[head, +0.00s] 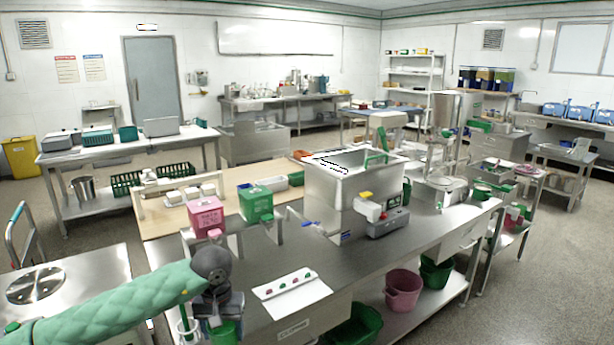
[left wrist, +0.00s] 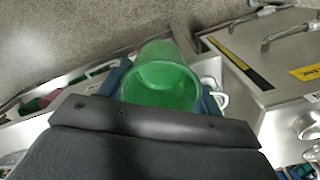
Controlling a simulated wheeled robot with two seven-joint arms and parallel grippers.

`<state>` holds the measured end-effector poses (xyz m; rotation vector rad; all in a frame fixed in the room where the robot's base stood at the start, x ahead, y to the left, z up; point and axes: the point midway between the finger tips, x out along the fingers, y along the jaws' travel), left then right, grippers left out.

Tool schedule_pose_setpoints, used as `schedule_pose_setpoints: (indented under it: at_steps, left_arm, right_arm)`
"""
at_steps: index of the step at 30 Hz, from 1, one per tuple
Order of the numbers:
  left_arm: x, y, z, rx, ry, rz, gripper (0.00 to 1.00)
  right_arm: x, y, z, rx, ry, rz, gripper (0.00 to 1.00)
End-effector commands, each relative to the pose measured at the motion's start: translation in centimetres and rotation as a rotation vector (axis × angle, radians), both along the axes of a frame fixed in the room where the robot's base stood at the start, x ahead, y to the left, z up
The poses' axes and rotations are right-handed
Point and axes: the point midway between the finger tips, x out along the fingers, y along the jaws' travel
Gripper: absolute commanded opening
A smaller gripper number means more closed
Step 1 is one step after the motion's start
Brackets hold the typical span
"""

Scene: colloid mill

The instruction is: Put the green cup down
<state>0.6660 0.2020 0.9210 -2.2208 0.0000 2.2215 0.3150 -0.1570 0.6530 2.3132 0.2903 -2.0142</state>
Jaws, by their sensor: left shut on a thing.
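My left gripper (head: 216,318) reaches in from the lower left of the head view, at the left front part of the steel bench. It is shut on the green cup (head: 226,334), which shows at the bottom edge of that view. In the left wrist view the green cup (left wrist: 160,78) sits between the two blue-edged fingers of the left gripper (left wrist: 164,92), with its round rim facing the camera. I cannot tell whether the cup's base touches anything. My right gripper is not in view.
On the steel bench (head: 262,262) lies a white sheet (head: 291,292) with small coloured pieces. A pink box (head: 206,217) and a green box (head: 256,204) stand behind. A large steel mill housing (head: 340,200) stands to the right. The bench between sheet and boxes looks clear.

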Motion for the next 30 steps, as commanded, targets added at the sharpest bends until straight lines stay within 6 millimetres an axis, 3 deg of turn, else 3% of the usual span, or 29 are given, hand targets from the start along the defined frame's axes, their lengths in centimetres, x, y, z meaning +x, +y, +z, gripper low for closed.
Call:
schedule_pose_setpoints:
  at_steps: [12,26,30]
  left_arm:
    - [-4.1,0.5,-5.3,-0.001,0.002,0.0,0.39]
    - [-4.9,0.5,-6.7,0.0,0.0,0.001,0.39]
    - [-5.3,0.5,-8.8,-0.002,0.005,0.004,0.39]
  right_arm:
    - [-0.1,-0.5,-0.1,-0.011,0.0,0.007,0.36]
    - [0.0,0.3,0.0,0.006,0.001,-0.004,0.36]
    - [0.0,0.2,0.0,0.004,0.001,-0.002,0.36]
